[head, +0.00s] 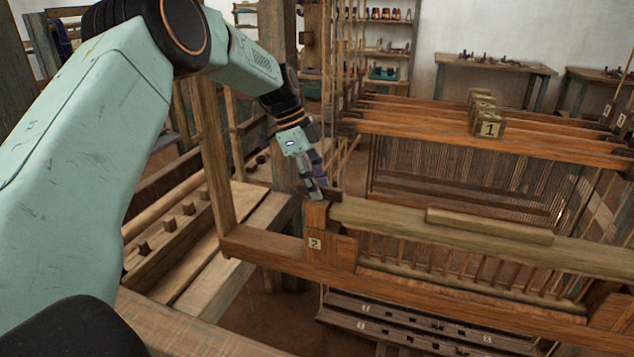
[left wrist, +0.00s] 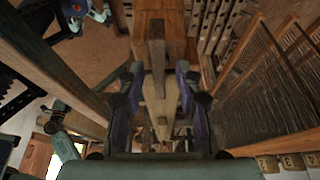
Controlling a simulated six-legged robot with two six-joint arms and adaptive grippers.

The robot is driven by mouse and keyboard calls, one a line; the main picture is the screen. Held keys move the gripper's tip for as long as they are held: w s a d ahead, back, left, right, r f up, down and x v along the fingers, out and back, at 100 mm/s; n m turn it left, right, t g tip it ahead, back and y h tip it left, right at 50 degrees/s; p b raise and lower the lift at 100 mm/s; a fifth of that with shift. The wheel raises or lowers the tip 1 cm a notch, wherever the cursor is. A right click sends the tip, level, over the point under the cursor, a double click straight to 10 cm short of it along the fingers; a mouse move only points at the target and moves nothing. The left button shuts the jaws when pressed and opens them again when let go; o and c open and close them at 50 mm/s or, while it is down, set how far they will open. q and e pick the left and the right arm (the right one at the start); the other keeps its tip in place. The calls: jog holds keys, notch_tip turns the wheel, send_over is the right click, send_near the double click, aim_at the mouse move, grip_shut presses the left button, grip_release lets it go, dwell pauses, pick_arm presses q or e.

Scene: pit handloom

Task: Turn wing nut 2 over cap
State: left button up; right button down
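Wing nut 2 appears to be the dark wooden bar (left wrist: 156,50) in the left wrist view. It stands over an orange-brown wooden block, with its near end between my fingertips. In the head view, a small dark piece (head: 333,194) beside the fingers may be the same nut, partly hidden. The block (head: 317,215) there sits above a label "2" (head: 315,243). The pale cap beam (head: 380,217) runs right from it. My left gripper (head: 319,192) points down at the block; it also shows in the left wrist view (left wrist: 157,67), fingers apart. I cannot tell whether they touch the nut. My right gripper is out of view.
A raised pale wooden strip (head: 490,225) lies on the cap beam. Loom frames with a "1" block (head: 489,127) stand behind. A wooden post (head: 213,150) rises left of the gripper. Numbered treadles (head: 420,325) lie low in front.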

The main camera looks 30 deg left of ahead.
pick_arm(q)
jog(key=v, duration=1.2)
jog(key=shift+a, duration=0.15)
jog(key=shift+s, duration=0.1)
jog(key=shift+f, duration=0.15)
